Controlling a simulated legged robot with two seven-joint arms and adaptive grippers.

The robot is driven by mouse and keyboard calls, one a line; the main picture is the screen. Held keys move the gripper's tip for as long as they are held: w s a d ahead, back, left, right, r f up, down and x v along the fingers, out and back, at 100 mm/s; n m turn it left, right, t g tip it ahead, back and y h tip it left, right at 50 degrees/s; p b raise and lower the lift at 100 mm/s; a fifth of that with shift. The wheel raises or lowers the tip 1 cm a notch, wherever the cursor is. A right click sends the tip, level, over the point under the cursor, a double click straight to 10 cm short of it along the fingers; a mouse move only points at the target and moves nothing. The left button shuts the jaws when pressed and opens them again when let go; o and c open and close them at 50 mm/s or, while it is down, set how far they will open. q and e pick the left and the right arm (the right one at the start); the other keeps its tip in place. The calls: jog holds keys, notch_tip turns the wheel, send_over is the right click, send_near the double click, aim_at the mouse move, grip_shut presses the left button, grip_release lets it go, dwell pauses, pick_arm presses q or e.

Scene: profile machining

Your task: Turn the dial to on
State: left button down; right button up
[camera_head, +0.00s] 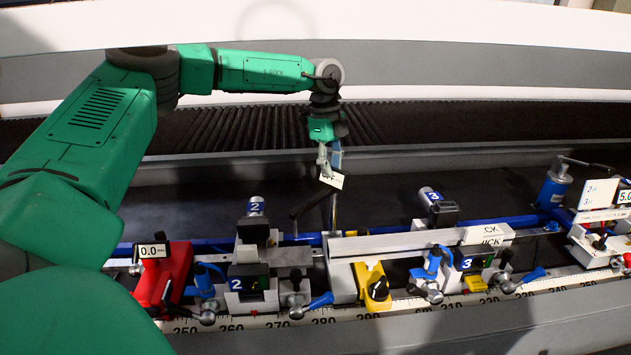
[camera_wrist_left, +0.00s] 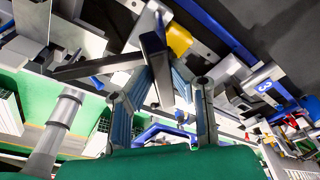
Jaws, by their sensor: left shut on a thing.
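My left gripper (camera_head: 329,160) points down above the rail, at a small white label ending in "FF" (camera_head: 332,181). A black lever (camera_head: 312,204) and an upright post stand just below the label. In the left wrist view my left gripper (camera_wrist_left: 166,78) has its fingers closed in around a dark grey handle (camera_wrist_left: 155,55), with a dark bar (camera_wrist_left: 95,67) beside it. The exact contact is partly hidden by the fingers. A yellow bracket (camera_head: 364,274) with a round black knob (camera_head: 379,289) sits lower right, apart from the gripper. My right gripper is out of view.
A red block (camera_head: 170,270) labelled 0.0 stands at the left of the scale rail (camera_head: 345,314). Clamp units marked 2 (camera_head: 248,285) and 3 (camera_head: 468,265) and several blue-handled levers crowd the rail. The dark bed (camera_head: 400,175) behind is mostly clear.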

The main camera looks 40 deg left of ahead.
pick_arm(q)
jog(key=shift+d+r, duration=0.25)
jog(key=n, duration=0.4)
jog(key=shift+s+t, duration=0.1)
jog(key=shift+t, duration=0.2)
jog(key=shift+d+n, duration=0.1)
jog(key=shift+n, duration=0.2)
